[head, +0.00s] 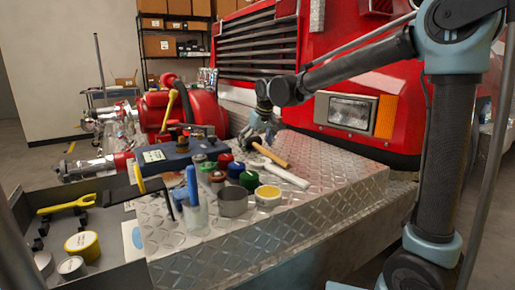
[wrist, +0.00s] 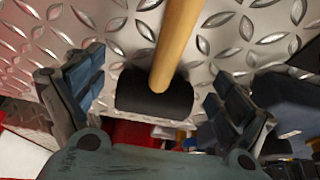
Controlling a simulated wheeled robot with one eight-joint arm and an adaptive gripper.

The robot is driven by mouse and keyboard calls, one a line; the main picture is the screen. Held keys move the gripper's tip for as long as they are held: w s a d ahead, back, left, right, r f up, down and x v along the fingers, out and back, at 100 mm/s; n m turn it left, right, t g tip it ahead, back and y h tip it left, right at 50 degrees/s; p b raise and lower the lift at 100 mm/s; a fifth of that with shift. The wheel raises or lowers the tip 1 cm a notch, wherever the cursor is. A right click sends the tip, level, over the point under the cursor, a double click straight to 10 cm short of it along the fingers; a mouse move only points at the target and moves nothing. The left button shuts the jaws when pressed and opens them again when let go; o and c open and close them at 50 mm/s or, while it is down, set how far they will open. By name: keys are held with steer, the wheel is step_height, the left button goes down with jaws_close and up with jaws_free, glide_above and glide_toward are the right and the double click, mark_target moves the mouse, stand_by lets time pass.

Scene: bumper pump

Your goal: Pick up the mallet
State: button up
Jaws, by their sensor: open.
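The mallet has a pale wooden handle and a black head. In the head view its handle (head: 270,155) lies on the diamond-plate bumper top, with its head end at my gripper (head: 256,134). In the wrist view the black mallet head (wrist: 152,93) sits between the two spread fingers of my gripper (wrist: 155,88), with visible gaps on both sides. The handle (wrist: 178,40) runs away toward the top of the picture. My gripper is open and holds nothing. In the head view the mallet head is mostly hidden by the gripper.
A white-grey tool (head: 286,176) lies close beside the mallet handle. Several coloured jars and caps, a metal cup (head: 233,203) and a yellow-topped tin (head: 268,196) stand left of it. The red truck (head: 345,60) rises behind. The plate at right (head: 340,180) is clear.

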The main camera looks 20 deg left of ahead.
steer(key=c, duration=1.9)
steer(key=shift+o, duration=0.2)
steer(key=shift+r, duration=0.1)
